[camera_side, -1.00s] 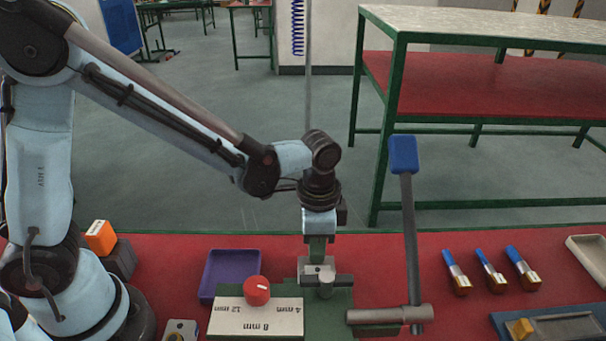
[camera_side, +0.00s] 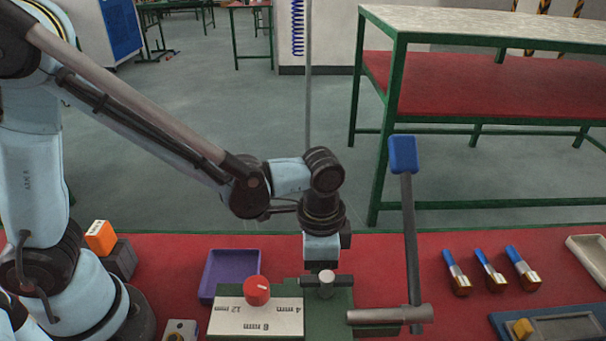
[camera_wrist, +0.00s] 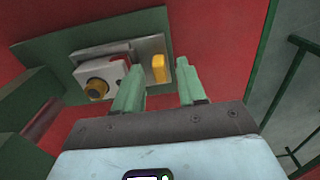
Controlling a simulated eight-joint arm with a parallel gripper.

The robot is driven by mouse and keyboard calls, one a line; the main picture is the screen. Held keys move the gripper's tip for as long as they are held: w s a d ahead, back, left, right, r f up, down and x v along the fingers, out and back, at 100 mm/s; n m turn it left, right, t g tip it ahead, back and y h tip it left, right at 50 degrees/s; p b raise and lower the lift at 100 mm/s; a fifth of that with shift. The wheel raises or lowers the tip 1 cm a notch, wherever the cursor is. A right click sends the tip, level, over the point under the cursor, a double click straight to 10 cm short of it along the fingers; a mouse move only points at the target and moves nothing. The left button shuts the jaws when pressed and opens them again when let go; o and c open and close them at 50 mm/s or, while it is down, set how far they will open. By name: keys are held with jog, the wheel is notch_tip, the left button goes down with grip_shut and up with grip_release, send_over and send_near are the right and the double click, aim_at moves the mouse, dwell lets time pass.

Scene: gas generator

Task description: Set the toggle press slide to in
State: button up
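The toggle press has a green base (camera_side: 330,322) and a long grey lever with a blue grip (camera_side: 403,155), standing nearly upright. A short metal post (camera_side: 326,283) rises at the rear of the base. My gripper (camera_wrist: 159,85) is open, with its two pale green fingers apart. In the wrist view a yellow tab (camera_wrist: 159,68) on a grey plate shows in the gap between the fingertips; I cannot tell whether either finger touches it. In the side view the fingertips are hidden behind the post. I cannot tell which part is the slide.
A red knob (camera_side: 257,290) sits by a white scale plate (camera_side: 240,318). A purple tray (camera_side: 231,270) is behind it. Several blue-tipped brass pieces (camera_side: 490,270) lie to the right. An orange block (camera_side: 100,236) is at left. The red bench (camera_side: 390,262) has free room behind the lever.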

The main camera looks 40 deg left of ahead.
jog(key=shift+r, duration=0.1)
notch_tip(320, 180, up, 12)
dwell(0.8)
jog(key=shift+o, duration=0.2)
jog(key=shift+o, duration=0.8)
jog(key=w+a+f+n+g+h, duration=0.2)
jog(key=w+a+n+g+h, duration=0.15)
jog(key=n, duration=1.45)
jog(key=x, duration=1.1)
jog(key=shift+a+f, duration=0.1)
jog(key=shift+f, duration=0.35)
grip_shut()
